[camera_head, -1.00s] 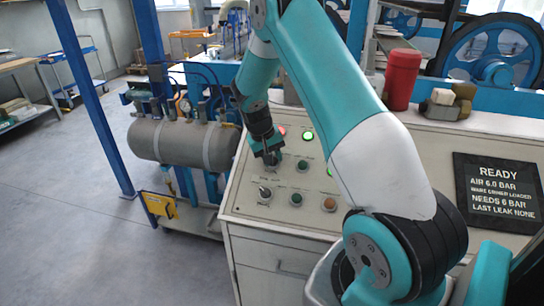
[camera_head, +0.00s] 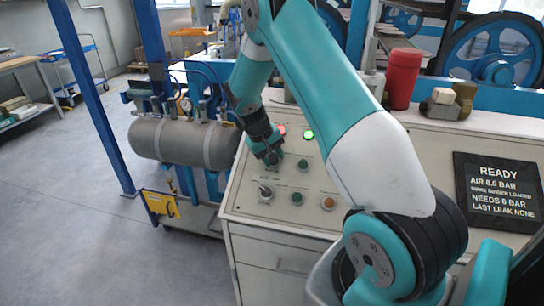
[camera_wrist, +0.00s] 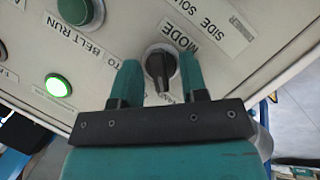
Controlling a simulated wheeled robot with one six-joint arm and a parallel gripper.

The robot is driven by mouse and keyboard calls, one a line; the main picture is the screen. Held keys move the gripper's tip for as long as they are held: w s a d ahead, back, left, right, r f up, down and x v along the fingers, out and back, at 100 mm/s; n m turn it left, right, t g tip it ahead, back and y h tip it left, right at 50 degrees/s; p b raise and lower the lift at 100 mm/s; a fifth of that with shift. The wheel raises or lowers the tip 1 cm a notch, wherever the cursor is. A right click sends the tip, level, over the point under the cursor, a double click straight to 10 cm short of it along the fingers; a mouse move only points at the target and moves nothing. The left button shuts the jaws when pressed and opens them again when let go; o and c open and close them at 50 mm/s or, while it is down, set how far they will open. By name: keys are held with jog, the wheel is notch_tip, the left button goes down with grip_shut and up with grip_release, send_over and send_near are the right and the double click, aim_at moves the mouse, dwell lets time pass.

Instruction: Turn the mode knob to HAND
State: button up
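The mode knob (camera_wrist: 160,68) is a black selector with a pale pointer line, set in a grey ring on the pale panel. The MODE label (camera_wrist: 181,38) is beside it in the wrist view. My gripper (camera_wrist: 159,64) is open, with one teal finger on each side of the knob and a gap showing on both sides. The knob's other labels are mostly hidden behind the fingers, so I cannot read HAND. In the head view my gripper (camera_head: 272,160) is over the panel's upper left and covers the knob.
A green button (camera_wrist: 80,12) and a lit green lamp (camera_wrist: 58,85) are left of the knob in the wrist view. Another selector knob (camera_head: 265,193) is nearer on the control panel (camera_head: 237,195). A READY display (camera_head: 498,190) and a red canister (camera_head: 402,78) are at right.

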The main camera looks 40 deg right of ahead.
jog(key=b+v, duration=0.2)
jog(key=v, duration=1.5)
jog(key=shift+r+b, duration=0.15)
jog(key=shift+b, duration=0.15)
jog(key=shift+w+a, duration=0.1)
jog(key=shift+w, duration=0.05)
jog(key=s+a+r+n+t+y, duration=0.1)
jog(key=s+a+n+y, duration=0.15)
jog(key=s+a, duration=0.45)
jog(key=s+a+r+n+t+y, duration=0.1)
jog(key=s+a+r+n, duration=0.2)
jog(key=a, duration=0.8)
jog(key=s+a+n+y, duration=0.2)
jog(key=s+a, duration=0.3)
jog(key=s, duration=0.3)
jog(key=s+a+f+n+y, duration=0.1)
jog(key=s+a+n+y, duration=0.1)
jog(key=s+a, duration=0.4)
jog(key=s+n, duration=0.1)
jog(key=s, duration=0.2)
jog(key=shift+s+a+g+y, duration=0.2)
jog(key=shift+a+g+y, duration=0.1)
jog(key=shift+g+y, duration=0.1)
